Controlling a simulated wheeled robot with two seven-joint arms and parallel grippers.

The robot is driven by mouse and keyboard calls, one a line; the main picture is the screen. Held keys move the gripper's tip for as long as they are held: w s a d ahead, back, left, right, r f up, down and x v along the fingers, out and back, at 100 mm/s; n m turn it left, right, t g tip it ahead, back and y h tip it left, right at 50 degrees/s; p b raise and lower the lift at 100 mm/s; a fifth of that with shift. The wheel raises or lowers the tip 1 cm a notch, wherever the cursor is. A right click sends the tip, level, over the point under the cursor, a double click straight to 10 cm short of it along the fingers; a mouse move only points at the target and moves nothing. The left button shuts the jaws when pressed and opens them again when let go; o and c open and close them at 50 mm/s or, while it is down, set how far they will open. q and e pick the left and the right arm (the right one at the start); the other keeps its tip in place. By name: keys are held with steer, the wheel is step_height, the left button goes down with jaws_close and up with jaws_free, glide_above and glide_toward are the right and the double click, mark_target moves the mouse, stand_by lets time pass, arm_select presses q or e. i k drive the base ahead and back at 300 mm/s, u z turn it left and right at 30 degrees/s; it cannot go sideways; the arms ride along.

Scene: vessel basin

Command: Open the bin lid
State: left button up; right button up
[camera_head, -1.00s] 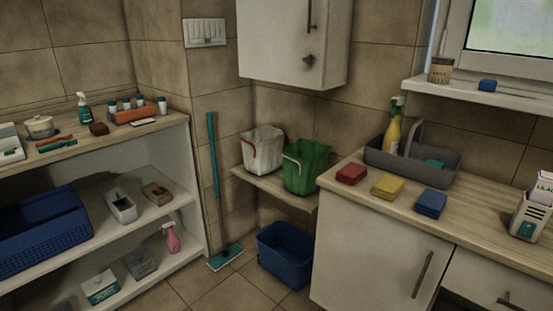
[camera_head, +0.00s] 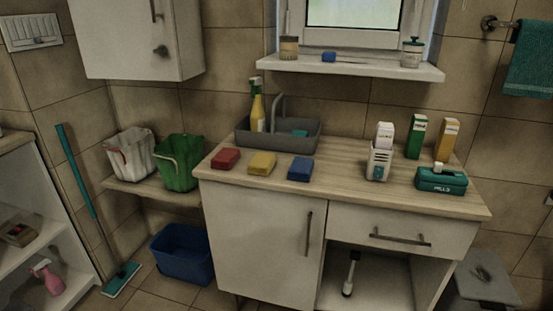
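A grey bin-like container (camera_head: 484,287) stands on the floor at the lower right, beside the counter cabinet. Its flat grey top looks shut, with a small dark shape on it that I cannot make out. Its lower part is cut off by the bottom of the picture. Neither of my grippers is in view.
The counter (camera_head: 335,174) holds a grey caddy (camera_head: 250,138), red, yellow and blue sponges, cartons and a teal box (camera_head: 441,179). White (camera_head: 133,155) and green (camera_head: 180,163) buckets sit on a low shelf. A blue basin (camera_head: 181,255) and teal mop (camera_head: 78,175) stand at left.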

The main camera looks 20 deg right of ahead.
mark_target(482, 275)
steer(key=z, duration=4.15)
steer(key=i, duration=0.65)
steer(key=u, duration=2.65)
